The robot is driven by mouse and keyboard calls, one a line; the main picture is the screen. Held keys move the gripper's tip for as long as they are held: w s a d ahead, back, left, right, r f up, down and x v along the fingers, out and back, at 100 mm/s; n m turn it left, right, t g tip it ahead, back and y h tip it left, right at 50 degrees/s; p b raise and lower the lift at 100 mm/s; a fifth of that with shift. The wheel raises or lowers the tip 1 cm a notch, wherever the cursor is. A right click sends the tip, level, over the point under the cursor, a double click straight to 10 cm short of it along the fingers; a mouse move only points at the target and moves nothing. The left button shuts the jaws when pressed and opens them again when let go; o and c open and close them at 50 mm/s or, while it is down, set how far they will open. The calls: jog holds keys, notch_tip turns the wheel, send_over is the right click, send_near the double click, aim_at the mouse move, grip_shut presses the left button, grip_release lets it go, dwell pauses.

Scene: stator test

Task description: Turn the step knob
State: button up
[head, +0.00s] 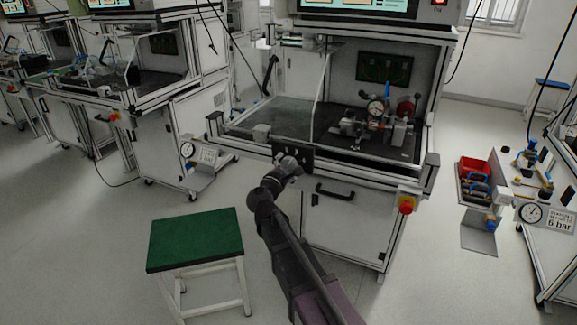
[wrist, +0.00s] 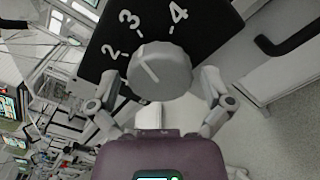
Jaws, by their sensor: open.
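The step knob (wrist: 158,72) is a round grey dial with a white pointer line, in the wrist view. It sits on a black panel (wrist: 190,30) with the white marks 2, 3 and 4. The pointer line lies nearest the 2. My gripper (wrist: 158,92) is open, with one finger on each side of the knob; I cannot tell whether the fingers touch it. In the head view the black panel (head: 306,158) is on the front of the test bench, and my gripper (head: 289,165) is at it and hides most of the knob.
A black handle (head: 334,192) and a red emergency button (head: 406,204) are on the bench front, right of the panel. A green-topped stool (head: 195,238) stands left of my arm. A red bin (head: 474,167) is on a stand at the right. Floor between them is clear.

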jog(key=shift+w, duration=0.15)
jog(key=c, duration=1)
jog(key=shift+o, duration=0.2)
jog(key=shift+m, duration=0.4)
jog(key=m, duration=0.8)
jog(key=shift+r, duration=0.1)
